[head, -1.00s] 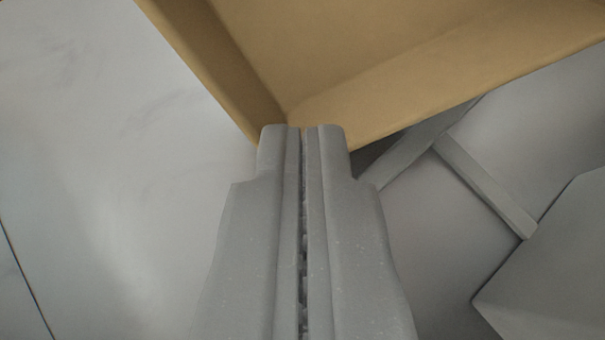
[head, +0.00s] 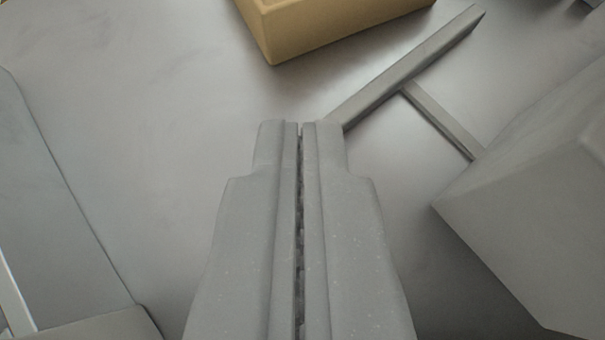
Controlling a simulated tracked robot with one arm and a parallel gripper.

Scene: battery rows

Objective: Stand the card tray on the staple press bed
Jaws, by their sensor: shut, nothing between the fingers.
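A tan, open-topped tray (head: 330,32), which looks like the card tray, is at the top of the head view, cut off by the frame edge. One corner points down toward my gripper. It appears to rest on a smooth grey metal surface (head: 180,130), which may be the press bed. My gripper (head: 300,125) is shut and empty, its fingertips below the tray's corner in the picture and apart from it. Most of the tray's inside is out of frame.
A raised grey bar (head: 410,75) runs diagonally right of the tray, with a shorter bar (head: 440,118) branching from it. A large grey block (head: 530,200) stands at the right. A lower grey surface (head: 40,190) lies beyond an edge at the left.

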